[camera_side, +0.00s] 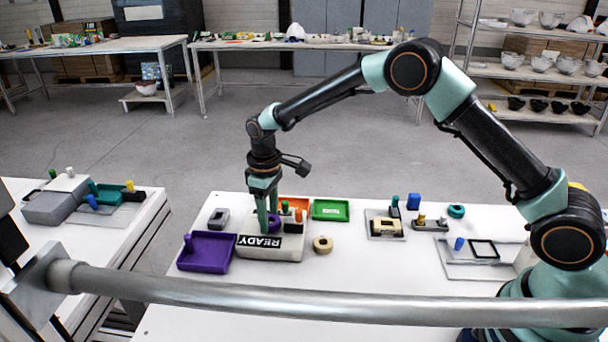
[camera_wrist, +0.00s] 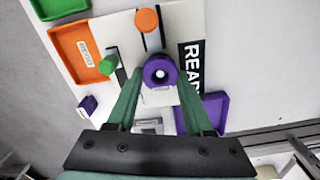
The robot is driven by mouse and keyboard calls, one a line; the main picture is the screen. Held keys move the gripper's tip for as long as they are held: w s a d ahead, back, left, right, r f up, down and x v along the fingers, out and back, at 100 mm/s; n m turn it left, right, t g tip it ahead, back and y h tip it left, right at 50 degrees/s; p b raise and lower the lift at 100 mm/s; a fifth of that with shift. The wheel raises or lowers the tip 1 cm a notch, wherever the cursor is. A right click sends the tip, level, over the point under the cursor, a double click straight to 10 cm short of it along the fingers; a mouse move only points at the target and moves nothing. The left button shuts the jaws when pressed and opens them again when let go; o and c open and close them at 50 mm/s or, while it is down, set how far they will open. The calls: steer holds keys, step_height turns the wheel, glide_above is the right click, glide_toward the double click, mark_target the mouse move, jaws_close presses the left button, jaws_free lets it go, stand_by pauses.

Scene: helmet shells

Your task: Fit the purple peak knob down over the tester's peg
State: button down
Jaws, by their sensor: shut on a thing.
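The purple peak knob (camera_wrist: 160,72) is a ring with a hole, held between the fingertips of my gripper (camera_wrist: 160,84). In the side view, the knob (camera_side: 274,221) is low at the top of the tester (camera_side: 272,250), a white box with a black READY label. My gripper (camera_side: 268,222) points straight down and is shut on the knob. A pale spot shows through the knob's hole in the wrist view. The tester's peg is not clearly visible, and I cannot tell whether the knob is around it or just above it.
Green and orange knobs (camera_wrist: 147,20) stand on the tester close to my fingers. Purple (camera_side: 206,252), orange (camera_side: 296,202) and green (camera_side: 331,210) trays surround it. A beige ring (camera_side: 323,245) lies to the right. The front of the table is clear.

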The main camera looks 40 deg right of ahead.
mark_target(270, 222)
steer(key=shift+f, duration=0.2)
steer(key=shift+c, duration=1.4)
jaws_free()
steer(key=s+d+r+m+t, duration=0.1)
steer(key=s+d+r, duration=0.1)
steer(key=r, duration=0.7)
steer(key=s+d+r, duration=0.2)
steer(key=r, duration=0.8)
steer(key=s+d+m+t, duration=0.2)
steer(key=s+d, duration=0.2)
steer(key=s, duration=0.5)
steer(key=s+d+r+m+t, duration=0.1)
steer(key=s+d+m+t, duration=0.1)
steer(key=s, duration=0.7)
steer(key=shift+d+r+m+t, duration=0.3)
steer(key=shift+d+m, duration=0.2)
steer(key=shift+d, duration=0.6)
